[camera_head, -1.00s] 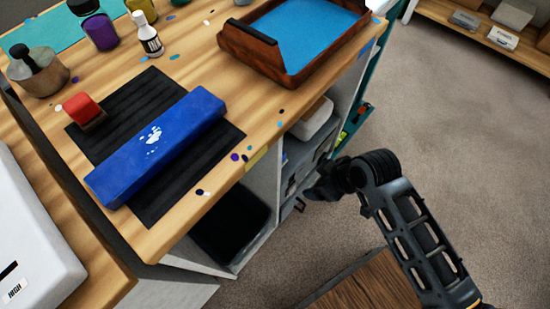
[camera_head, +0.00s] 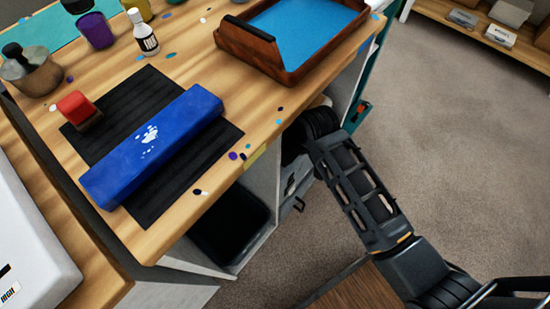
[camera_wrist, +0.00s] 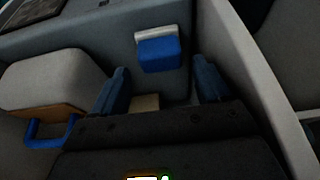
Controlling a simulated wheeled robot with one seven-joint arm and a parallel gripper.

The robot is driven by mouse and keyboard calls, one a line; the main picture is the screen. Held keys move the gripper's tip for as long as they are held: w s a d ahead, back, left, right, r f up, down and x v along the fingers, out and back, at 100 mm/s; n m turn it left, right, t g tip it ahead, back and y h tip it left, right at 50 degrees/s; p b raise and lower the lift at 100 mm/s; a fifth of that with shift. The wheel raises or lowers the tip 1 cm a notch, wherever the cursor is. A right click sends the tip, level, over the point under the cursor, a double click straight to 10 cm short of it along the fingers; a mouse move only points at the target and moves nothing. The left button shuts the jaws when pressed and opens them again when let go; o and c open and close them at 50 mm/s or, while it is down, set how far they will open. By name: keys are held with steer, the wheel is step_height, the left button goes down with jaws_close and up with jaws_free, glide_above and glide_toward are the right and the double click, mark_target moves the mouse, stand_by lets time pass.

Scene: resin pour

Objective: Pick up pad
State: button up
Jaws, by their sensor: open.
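In the wrist view, a small blue block with a pale grey-white top edge (camera_wrist: 158,54) is in a dim grey compartment. It looks like a pad, though I cannot be sure. My gripper (camera_wrist: 160,68) is open. Its two blue-grey fingers stand apart, with the blue block between and beyond their tips. A small beige block (camera_wrist: 145,103) shows between the fingers lower down, partly hidden by the gripper body. In the head view, my gripper is hidden inside the shelf under the worktable's edge; only my arm shows.
A grey rounded object with a blue handle (camera_wrist: 60,80) lies left of my fingers. A pale panel (camera_wrist: 262,80) stands close on the right. Above is the wooden worktable (camera_head: 225,185), with a long blue block (camera_head: 150,148) and a blue-bottomed tray (camera_head: 310,30).

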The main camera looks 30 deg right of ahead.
steer(key=b+x, duration=0.1)
steer(key=x, duration=0.4)
steer(key=shift+w, duration=0.15)
steer(key=shift+c, duration=0.2)
steer(key=c, duration=0.9)
steer(key=shift+o, duration=0.2)
steer(key=shift+r, duration=0.15)
steer(key=shift+r, duration=0.3)
steer(key=v, duration=0.2)
steer(key=shift+r+p, duration=0.4)
steer(key=shift+r, duration=0.05)
steer(key=s+d, duration=0.2)
steer(key=s, duration=0.6)
steer(key=s+d, duration=0.3)
steer(key=s, duration=0.5)
steer(key=shift+s+p, duration=0.2)
steer(key=shift+p, duration=0.2)
